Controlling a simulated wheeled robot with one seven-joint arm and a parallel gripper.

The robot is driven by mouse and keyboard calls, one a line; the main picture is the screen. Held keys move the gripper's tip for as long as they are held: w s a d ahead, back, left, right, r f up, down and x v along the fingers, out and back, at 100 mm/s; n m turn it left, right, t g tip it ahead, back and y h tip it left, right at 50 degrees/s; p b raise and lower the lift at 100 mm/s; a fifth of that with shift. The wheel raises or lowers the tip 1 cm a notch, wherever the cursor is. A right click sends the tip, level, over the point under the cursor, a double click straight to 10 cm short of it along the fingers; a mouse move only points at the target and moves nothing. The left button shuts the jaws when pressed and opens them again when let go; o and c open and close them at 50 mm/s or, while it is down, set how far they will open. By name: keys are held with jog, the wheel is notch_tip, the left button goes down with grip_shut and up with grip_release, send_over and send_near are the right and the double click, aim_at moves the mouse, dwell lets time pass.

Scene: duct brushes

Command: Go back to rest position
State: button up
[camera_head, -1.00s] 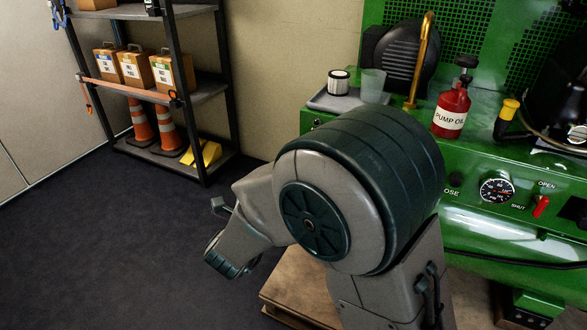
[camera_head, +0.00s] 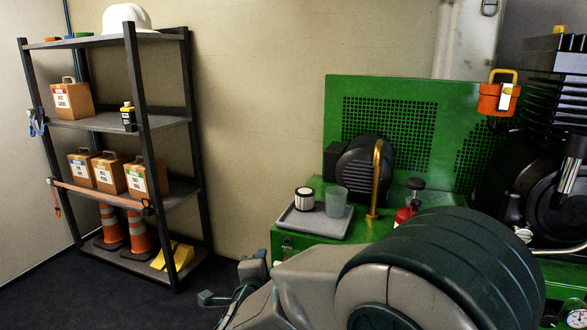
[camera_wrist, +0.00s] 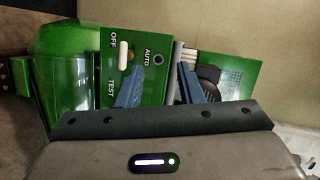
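My gripper (camera_wrist: 163,90) shows two blue-grey fingers standing apart in the wrist view, with nothing held between them. Beyond them is the green machine's panel (camera_wrist: 145,88) with OFF, AUTO and TEST markings. In the head view, my arm fills the lower right, in front of the green machine (camera_head: 300,248). Part of the gripper end (camera_head: 207,298) shows at the bottom, left of the machine; the rest is cut off or hidden by my arm.
A grey tray (camera_head: 312,226) on the machine holds a filter (camera_head: 304,199) and a clear cup (camera_head: 336,202). A red bottle (camera_head: 404,214) is partly hidden by my arm. A shelf rack (camera_head: 187,130) stands at left. Dark floor (camera_head: 130,308) lies before it.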

jog(key=s+d+r+n+g+y+p, duration=0.25)
jog(key=r+n+p, duration=0.25)
jog(key=r+p, duration=0.25)
jog(key=s+d+r+n+g+y+p, duration=0.2)
jog(key=d+r+n+g+p, duration=0.15)
jog(key=r+p, duration=0.35)
jog(key=s+d+r+n+g+h+p, duration=0.2)
jog(key=s+d+r+n+g+p, duration=0.1)
jog(key=s+d, duration=0.5)
jog(key=s+d+r+n+g+h+p, duration=0.1)
jog(key=s+d+r+n+g+p, duration=0.2)
jog(key=s+d+r+n+p, duration=0.2)
jog(key=s+d+r+p, duration=0.3)
jog(key=s+p, duration=0.1)
jog(key=s, duration=0.1)
jog(key=shift+r+g+h+p, duration=0.3)
jog(key=shift+h, duration=0.05)
